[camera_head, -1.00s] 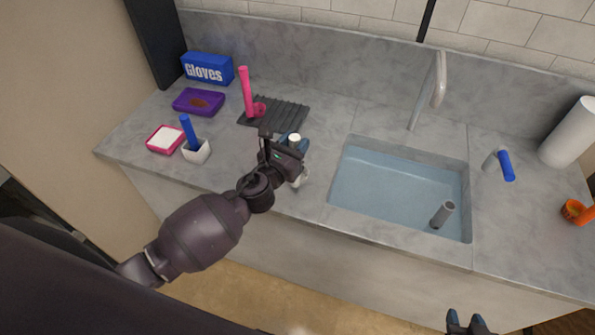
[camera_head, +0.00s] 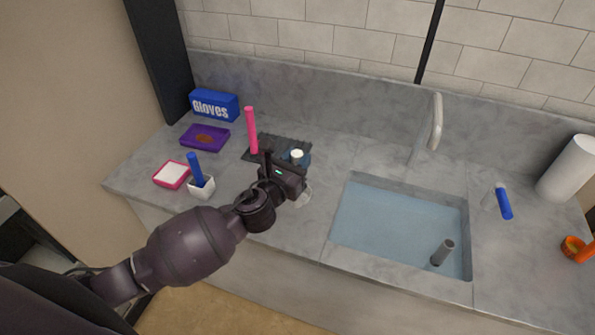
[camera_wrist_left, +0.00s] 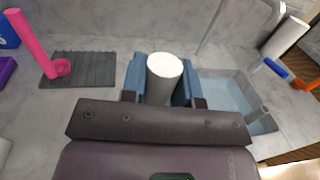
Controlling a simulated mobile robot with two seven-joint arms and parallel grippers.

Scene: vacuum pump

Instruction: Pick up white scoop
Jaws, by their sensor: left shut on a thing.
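The white scoop has a white upright handle (camera_head: 296,154), with a pale cup (camera_head: 304,194) partly showing below my gripper. My left gripper (camera_head: 297,160) is shut on the handle, over the counter left of the sink. In the left wrist view the white handle (camera_wrist_left: 165,66) stands between the blue fingertips (camera_wrist_left: 164,78), and the cup is hidden by the gripper body. I cannot tell whether the scoop's cup touches the counter. My right gripper is not in view.
A pink scoop (camera_head: 252,130) stands on a dark ribbed mat (camera_head: 285,143) behind my gripper. A blue-handled scoop (camera_head: 195,168), a pink dish (camera_head: 171,175), a purple tray (camera_head: 205,138) and a gloves box (camera_head: 215,106) are left. The water-filled sink (camera_head: 400,222) is right.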

